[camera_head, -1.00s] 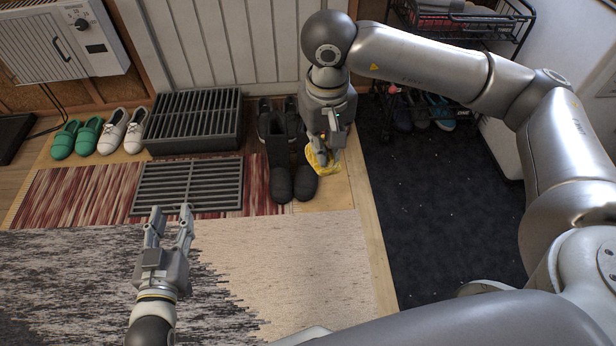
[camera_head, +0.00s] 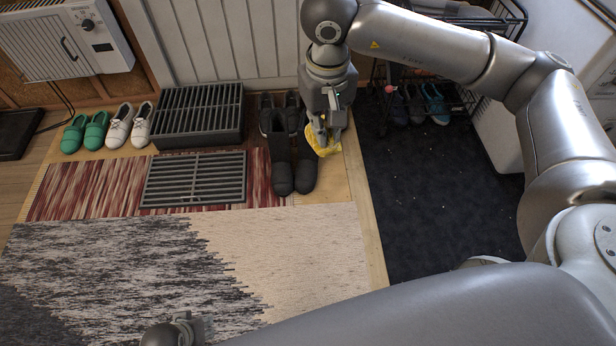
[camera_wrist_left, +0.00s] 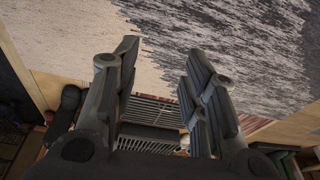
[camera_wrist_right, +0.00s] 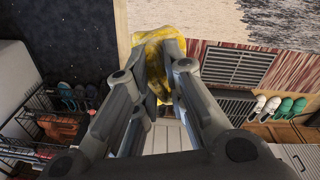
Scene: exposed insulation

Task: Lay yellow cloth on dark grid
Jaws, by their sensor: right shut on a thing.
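The yellow cloth (camera_head: 322,143) is at my right gripper (camera_head: 326,138), beside the tall black boots; it also shows in the right wrist view (camera_wrist_right: 150,37). My right gripper is shut on the cloth, and its fingers hide part of it. The dark grid (camera_head: 195,179) lies flat on the striped rug to the left, and it also shows in the right wrist view (camera_wrist_right: 238,66). A second, taller dark grid box (camera_head: 197,117) stands behind it.
Black boots (camera_head: 283,165) stand between the cloth and the flat grid. Green shoes (camera_head: 84,133) and white shoes (camera_head: 130,126) stand at the left. A wire rack (camera_head: 475,22) is at the back right. The patterned rug (camera_head: 280,250) in front is clear.

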